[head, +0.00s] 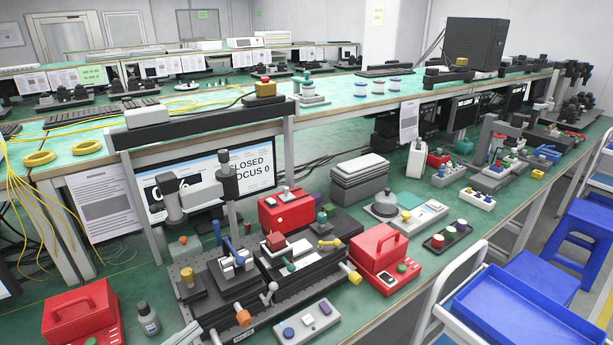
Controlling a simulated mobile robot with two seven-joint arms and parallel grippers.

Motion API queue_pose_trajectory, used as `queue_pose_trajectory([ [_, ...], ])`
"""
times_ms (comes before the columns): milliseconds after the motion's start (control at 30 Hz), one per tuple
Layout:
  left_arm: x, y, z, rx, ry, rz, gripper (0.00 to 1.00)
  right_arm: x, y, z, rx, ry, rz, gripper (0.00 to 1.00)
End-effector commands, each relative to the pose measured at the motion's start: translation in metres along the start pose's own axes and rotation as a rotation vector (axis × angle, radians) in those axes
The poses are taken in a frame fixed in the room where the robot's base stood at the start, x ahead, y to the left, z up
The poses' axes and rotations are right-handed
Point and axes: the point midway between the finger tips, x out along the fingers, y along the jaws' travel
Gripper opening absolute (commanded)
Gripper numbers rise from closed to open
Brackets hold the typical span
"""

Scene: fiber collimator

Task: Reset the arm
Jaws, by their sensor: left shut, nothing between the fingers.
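My left gripper (187,334) shows only in part at the bottom edge of the head view, left of centre. It looks shut, with nothing seen in it, and sits in front of the black optical stage; the rest of that arm is out of the picture. My right gripper is not in view. The collimator setup stands on a black breadboard (290,288) on the green bench, with a grey upright post and head (227,178), coloured knobs and small mounts. A monitor (253,163) behind it is partly hidden by the post; its text reads "CLOSED" and "FOCUS 0".
A red box (72,318) and a small bottle (147,318) stand near the gripper on the left. A grey button box (307,322) lies in front of the breadboard. Another red box (383,255) stands right of it. A cart with a blue tray (520,308) is at lower right.

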Motion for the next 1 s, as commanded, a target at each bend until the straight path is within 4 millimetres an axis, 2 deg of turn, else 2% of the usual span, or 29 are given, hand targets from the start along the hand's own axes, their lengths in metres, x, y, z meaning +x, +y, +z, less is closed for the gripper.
queue_pose_trajectory([
  [33,0.002,0.0,0.002,-0.027,-0.036,-0.036,0.0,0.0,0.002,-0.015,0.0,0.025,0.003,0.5],
  [133,0.004,-0.003,0.009,-0.084,-0.133,-0.114,0.0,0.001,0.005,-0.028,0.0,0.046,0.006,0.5],
  [267,0.001,-0.001,0.023,-0.182,-0.294,-0.205,0.0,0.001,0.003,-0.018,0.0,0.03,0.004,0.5],
  [433,-0.013,0.015,0.039,-0.328,-0.52,-0.269,0.0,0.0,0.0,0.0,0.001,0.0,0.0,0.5],
  [667,-0.044,0.06,0.046,-0.541,-0.824,-0.247,0.0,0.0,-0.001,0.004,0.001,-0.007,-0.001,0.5],
  [800,-0.065,0.094,0.038,-0.657,-0.985,-0.178,0.0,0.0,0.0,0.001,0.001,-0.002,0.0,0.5],
  [1000,-0.09,0.132,0.018,-0.775,-1.14,-0.065,0.0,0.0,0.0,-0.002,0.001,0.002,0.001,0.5],
])
